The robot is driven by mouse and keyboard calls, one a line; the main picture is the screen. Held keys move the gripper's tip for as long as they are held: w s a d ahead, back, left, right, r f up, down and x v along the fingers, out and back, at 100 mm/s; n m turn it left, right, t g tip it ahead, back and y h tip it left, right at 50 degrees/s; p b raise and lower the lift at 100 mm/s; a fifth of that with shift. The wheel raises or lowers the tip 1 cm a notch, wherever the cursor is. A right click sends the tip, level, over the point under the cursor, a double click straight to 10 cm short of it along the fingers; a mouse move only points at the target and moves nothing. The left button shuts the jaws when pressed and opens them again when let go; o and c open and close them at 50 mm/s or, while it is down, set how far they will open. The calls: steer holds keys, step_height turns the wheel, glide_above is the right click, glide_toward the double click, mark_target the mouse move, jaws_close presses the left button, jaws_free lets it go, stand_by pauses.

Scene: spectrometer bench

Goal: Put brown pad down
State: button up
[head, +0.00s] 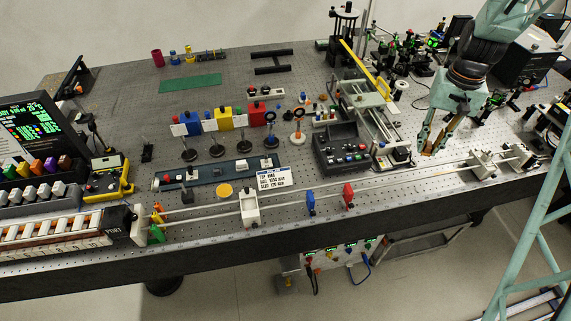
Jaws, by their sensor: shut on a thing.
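My gripper (433,143) hangs at the right of the bench, its fingers pointing down. It is shut on the brown pad (428,151), a small brown-orange piece showing at the fingertips. The fingers hide part of the pad. The pad appears to be above the bench top (440,172), near the back of the long rail; I cannot tell how high.
A black control box (341,154) stands to the left of my gripper. A long double rail (400,182) runs along the front edge, with white blocks (482,163) at its right end. Optics mounts (405,62) crowd the back right. Bare bench shows around the gripper.

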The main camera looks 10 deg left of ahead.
steer(key=w+a+n+b, duration=0.2)
steer(key=w+a+b, duration=0.1)
steer(key=a, duration=0.8)
steer(key=shift+w+b, duration=0.25)
steer(key=shift+b, duration=0.1)
steer(key=shift+a+r, duration=0.1)
steer(key=shift+a, duration=0.1)
